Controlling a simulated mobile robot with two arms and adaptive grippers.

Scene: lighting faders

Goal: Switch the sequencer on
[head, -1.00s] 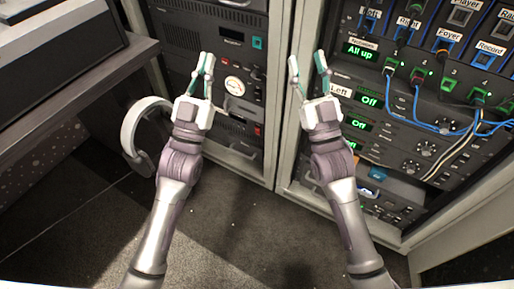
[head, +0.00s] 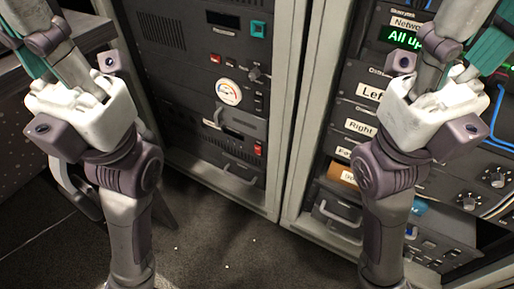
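No label that I can read says sequencer. The left rack (head: 283,110) holds dark units. One has a small red switch (head: 215,58) and a teal square button (head: 258,29); a lower one has a red switch (head: 258,149). A round white gauge (head: 229,92) sits between them. My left gripper (head: 42,55) is large at the upper left, left of this rack. My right gripper (head: 462,50) is at the upper right, in front of the right rack. Both look open and empty, fingers spread, with the tips cut off by the frame.
The right rack (head: 301,150) has a green "All up" display (head: 404,38), labelled panels, knobs (head: 494,177) and cables, partly hidden by my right arm. A grey desk is at the left edge. Carpeted floor (head: 225,255) is clear between my arms.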

